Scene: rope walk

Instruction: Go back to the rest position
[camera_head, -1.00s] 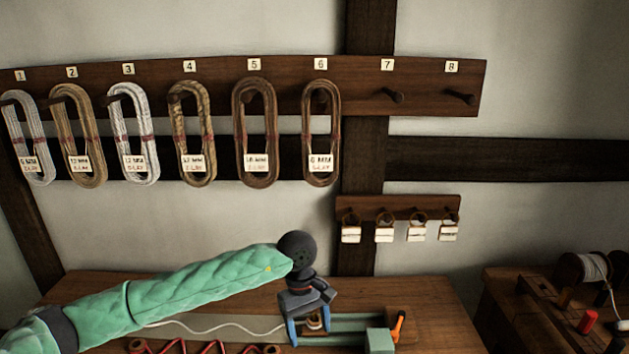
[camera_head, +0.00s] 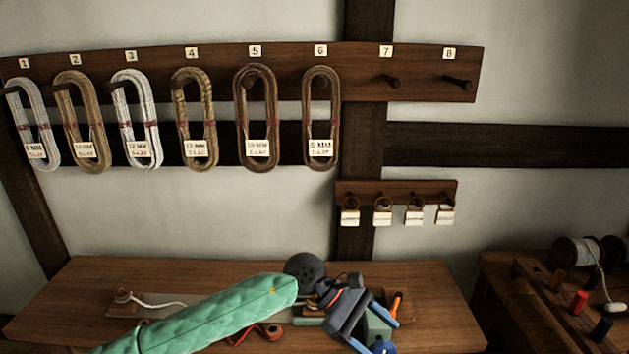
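My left arm comes in from the lower left over the workbench (camera_head: 200,272). My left gripper (camera_head: 383,333) is over the right part of the bench, pointing down and right. Its two blue fingers are apart, with no held object visible between them. A grey-green block (camera_head: 377,328) shows behind the fingers; the gripper partly hides it. My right gripper is not in view.
Rope coils hang on pegs 1 to 6 of the wall rack (camera_head: 420,88); pegs 7 and 8 are bare. Several tags hang on a small rack (camera_head: 400,188). A white cord (camera_head: 155,302), red cord (camera_head: 262,333) and orange-handled tool (camera_head: 397,302) are on the bench. A side table (camera_head: 510,290) holds spools (camera_head: 577,251).

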